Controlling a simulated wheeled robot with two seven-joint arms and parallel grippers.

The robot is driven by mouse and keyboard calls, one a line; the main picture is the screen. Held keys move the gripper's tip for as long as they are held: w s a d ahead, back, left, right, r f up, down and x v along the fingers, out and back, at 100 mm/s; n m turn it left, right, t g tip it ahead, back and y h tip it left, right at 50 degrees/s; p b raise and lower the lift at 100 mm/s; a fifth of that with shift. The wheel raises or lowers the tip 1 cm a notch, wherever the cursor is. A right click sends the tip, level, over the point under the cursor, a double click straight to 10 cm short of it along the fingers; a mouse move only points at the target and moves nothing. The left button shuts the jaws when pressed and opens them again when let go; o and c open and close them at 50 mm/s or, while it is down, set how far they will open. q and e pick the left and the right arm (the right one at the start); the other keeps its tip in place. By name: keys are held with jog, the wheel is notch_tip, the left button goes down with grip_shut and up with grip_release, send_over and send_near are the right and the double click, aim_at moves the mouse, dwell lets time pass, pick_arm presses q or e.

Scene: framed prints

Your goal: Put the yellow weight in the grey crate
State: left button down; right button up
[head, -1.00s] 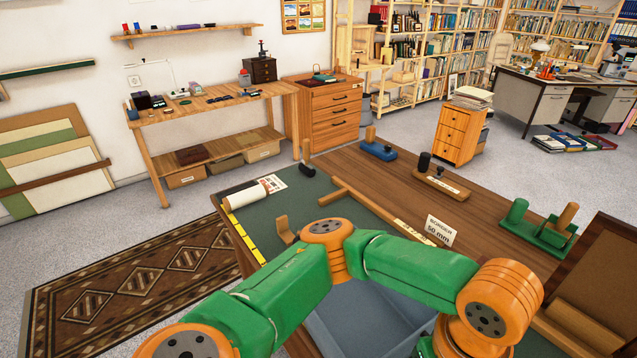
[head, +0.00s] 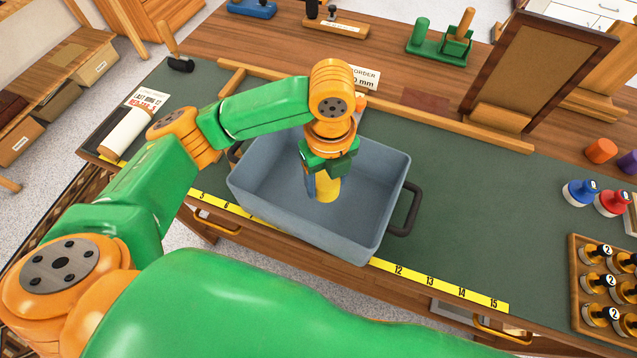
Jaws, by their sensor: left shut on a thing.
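The grey crate (head: 262,208) stands on the green bench mat, with dark handles at its ends. My left gripper (head: 322,190) points down inside the crate's outline, near its middle. It is shut on the yellow weight (head: 327,187), a yellow cylinder partly hidden by the gripper. I cannot tell whether the weight touches the crate floor. My right gripper is not in view.
A yellow ruler strip (head: 430,281) runs along the bench's front edge. A wooden rack (head: 577,284) of weights is at the right, with a blue weight (head: 580,192) and a red weight (head: 611,203) behind it. A framed board (head: 540,72) stands at the back right.

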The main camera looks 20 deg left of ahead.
aim_at(321, 174)
pick_arm(q)
jog(key=f, duration=0.1)
jog(key=a+f, duration=0.1)
jog(key=f, duration=0.1)
jog(key=w+f, duration=0.1)
jog(key=shift+a+f+p, duration=0.2)
jog(key=shift+f+p, duration=0.05)
jog(key=shift+p, duration=0.15)
jog(key=shift+f, duration=0.45)
jog(key=shift+c, duration=0.6)
grip_release()
jog(key=shift+r, duration=0.1)
notch_tip(321, 174, up, 12)
